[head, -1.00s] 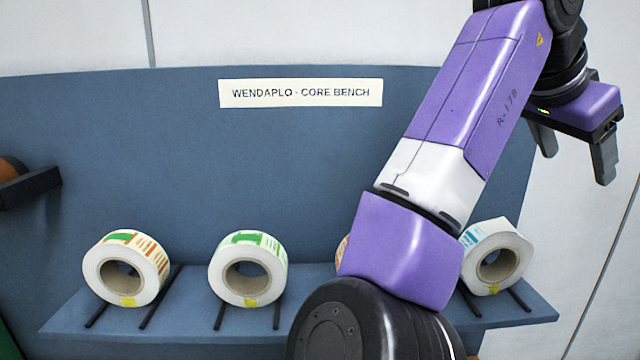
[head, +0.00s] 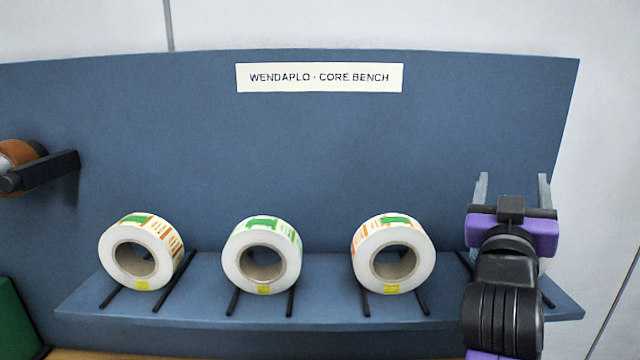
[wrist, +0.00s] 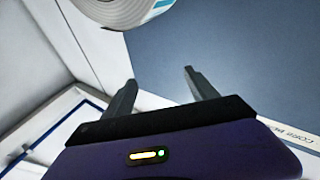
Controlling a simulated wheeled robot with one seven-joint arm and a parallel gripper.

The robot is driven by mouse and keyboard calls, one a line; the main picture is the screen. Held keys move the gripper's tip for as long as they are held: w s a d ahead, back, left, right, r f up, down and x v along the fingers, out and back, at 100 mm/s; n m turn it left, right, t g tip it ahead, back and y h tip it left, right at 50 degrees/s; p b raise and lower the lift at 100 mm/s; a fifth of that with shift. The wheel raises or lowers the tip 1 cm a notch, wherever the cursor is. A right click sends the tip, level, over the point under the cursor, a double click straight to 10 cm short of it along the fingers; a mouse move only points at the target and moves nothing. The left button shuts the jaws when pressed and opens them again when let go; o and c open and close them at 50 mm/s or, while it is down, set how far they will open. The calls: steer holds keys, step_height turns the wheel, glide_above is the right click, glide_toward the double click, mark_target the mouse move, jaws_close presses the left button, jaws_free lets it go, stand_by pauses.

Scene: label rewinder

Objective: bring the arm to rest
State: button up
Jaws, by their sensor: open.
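My gripper (head: 513,185) is at the right of the head view, in front of the right end of the shelf, fingers pointing up in the picture. The wrist view shows its two fingers (wrist: 160,92) apart with nothing between them. A white roll with blue print (wrist: 125,10) shows at the top of the wrist view, clear of the fingers. In the head view my gripper and wrist hide nearly all of that roll.
Three label rolls, at left (head: 157,243), middle (head: 283,240) and right (head: 412,240), stand on dark rails on the blue shelf (head: 330,310). The blue back panel (head: 330,160) carries a sign (head: 319,77). A dark arm with an orange-brown roll (head: 18,152) sticks out at far left.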

steer(key=s+a+f+n+t+y, duration=0.1)
steer(key=s+a+f+n+y, duration=0.1)
steer(key=f, duration=0.2)
steer(key=s+a+f+n+t+y+b, duration=0.1)
steer(key=s+a+f+y, duration=0.1)
steer(key=f, duration=0.2)
steer(key=s+a+f+n+t+y, duration=0.1)
steer(key=s+a+f+n+y, duration=0.1)
steer(key=f, duration=0.2)
steer(key=shift+s+f+n, duration=0.15)
steer(key=shift+s+n, duration=0.15)
steer(key=s+a+f+g+y+b, duration=0.1)
steer(key=s+f+g+b, duration=0.1)
steer(key=s+f, duration=0.7)
steer(key=s+a+f+m+g+y+b, duration=0.1)
steer(key=s+a+f+g+y+b, duration=0.1)
steer(key=s+f, duration=0.8)
steer(key=s+a+f+g+y+b, duration=0.1)
steer(key=s+f, duration=0.8)
steer(key=s, duration=1.2)
steer(key=shift+s+a+f+g+y+b, duration=0.4)
steer(key=shift+a+g+b, duration=0.15)
steer(key=shift+g, duration=0.45)
steer(key=shift+o, duration=0.4)
steer(key=shift+w, duration=0.1)
